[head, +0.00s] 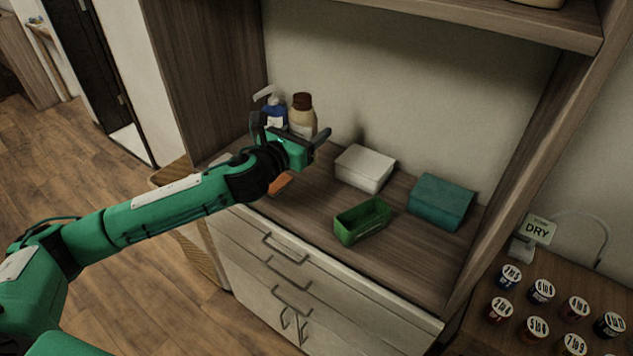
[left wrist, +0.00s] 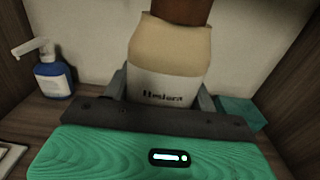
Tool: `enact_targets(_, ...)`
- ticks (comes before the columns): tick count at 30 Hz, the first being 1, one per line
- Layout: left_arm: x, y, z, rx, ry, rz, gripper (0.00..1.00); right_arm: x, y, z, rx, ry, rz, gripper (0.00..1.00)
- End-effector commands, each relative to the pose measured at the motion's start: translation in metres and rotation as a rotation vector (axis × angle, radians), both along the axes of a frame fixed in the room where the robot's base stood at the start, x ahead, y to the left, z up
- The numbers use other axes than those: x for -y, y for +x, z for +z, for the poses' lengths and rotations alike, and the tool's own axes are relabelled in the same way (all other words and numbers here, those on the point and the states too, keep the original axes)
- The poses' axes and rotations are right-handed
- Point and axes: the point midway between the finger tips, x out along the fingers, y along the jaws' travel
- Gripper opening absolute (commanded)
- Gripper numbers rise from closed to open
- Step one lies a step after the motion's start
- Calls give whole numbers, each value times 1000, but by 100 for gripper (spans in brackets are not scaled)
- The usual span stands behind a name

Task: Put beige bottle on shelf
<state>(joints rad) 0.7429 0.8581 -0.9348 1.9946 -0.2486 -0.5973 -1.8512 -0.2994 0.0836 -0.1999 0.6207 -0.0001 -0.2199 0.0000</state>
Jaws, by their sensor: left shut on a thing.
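The beige bottle (head: 302,116) has a brown cap and a white label. It stands upright at the back left of the wooden counter in the head view. In the left wrist view the bottle (left wrist: 170,65) fills the top middle. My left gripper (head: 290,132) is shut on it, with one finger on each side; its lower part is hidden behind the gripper. The shelf (head: 540,22) is the wooden board above the counter, at the top right of the head view. My right gripper is not in view.
A blue pump bottle (head: 272,108) stands just left of the beige bottle. A white box (head: 365,168), a teal box (head: 441,200) and a green open bin (head: 362,221) stand on the counter. Wooden side walls close the counter in.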

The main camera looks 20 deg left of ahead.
Motion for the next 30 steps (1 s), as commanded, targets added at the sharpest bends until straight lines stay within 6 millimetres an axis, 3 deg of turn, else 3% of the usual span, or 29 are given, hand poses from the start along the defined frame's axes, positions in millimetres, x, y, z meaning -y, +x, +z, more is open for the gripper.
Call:
enact_targets(6,0,0,-54,-4,-2,1,30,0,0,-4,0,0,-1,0)
enact_targets(12,0,0,-92,-3,-2,1,30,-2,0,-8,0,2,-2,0)
enact_targets(20,0,0,-110,1,-1,1,30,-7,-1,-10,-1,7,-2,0)
enact_targets(26,0,0,-138,-1,-2,1,30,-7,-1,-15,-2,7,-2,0)
enact_targets(30,0,0,-142,2,0,0,30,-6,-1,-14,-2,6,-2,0)
